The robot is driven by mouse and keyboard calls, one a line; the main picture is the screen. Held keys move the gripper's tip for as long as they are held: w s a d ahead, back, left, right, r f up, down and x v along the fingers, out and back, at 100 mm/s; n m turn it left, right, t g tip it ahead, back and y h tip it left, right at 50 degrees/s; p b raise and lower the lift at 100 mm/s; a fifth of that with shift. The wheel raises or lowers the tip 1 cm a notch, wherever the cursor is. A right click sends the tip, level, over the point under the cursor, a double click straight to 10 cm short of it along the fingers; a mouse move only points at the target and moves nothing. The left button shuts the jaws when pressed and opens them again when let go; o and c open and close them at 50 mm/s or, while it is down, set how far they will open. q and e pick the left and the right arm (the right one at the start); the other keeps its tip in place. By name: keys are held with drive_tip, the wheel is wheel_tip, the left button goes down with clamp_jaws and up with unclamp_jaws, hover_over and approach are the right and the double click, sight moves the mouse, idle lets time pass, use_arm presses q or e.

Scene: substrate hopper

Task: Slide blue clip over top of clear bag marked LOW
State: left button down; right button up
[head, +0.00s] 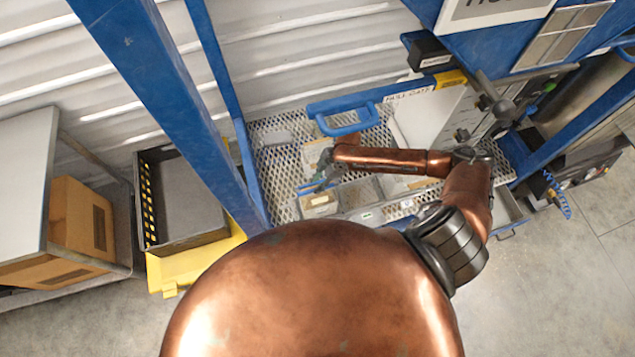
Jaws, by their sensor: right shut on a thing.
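My right arm reaches in from the right over the mesh tray. My right gripper (326,172) is at its far left end, small in the picture. It is shut on a small bluish piece that looks like the blue clip (321,186); the fingers hide part of it. Just below the gripper is a clear bag or box with pale contents (318,203). Another with darker contents (360,194) stands to its right, partly under my forearm. The label LOW is too small to read. I cannot tell whether the clip touches a bag. My left gripper is out of view.
The mesh tray (275,176) has a blue handle (345,121) at its back. A white panel (425,118) stands behind my forearm. Blue posts (172,95) rise at the left. A dark crate (183,195) and a cardboard box (80,225) are farther left.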

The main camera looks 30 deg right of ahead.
drive_tip(key=shift+d+p, duration=0.1)
drive_tip(key=shift+p, duration=0.2)
idle(0.4)
drive_tip(key=o, duration=1.2)
drive_tip(key=shift+o, duration=0.7)
drive_tip(key=o, duration=0.4)
wheel_tip(320, 180, up, 7)
drive_tip(key=p, duration=0.7)
drive_tip(key=shift+r, duration=0.1)
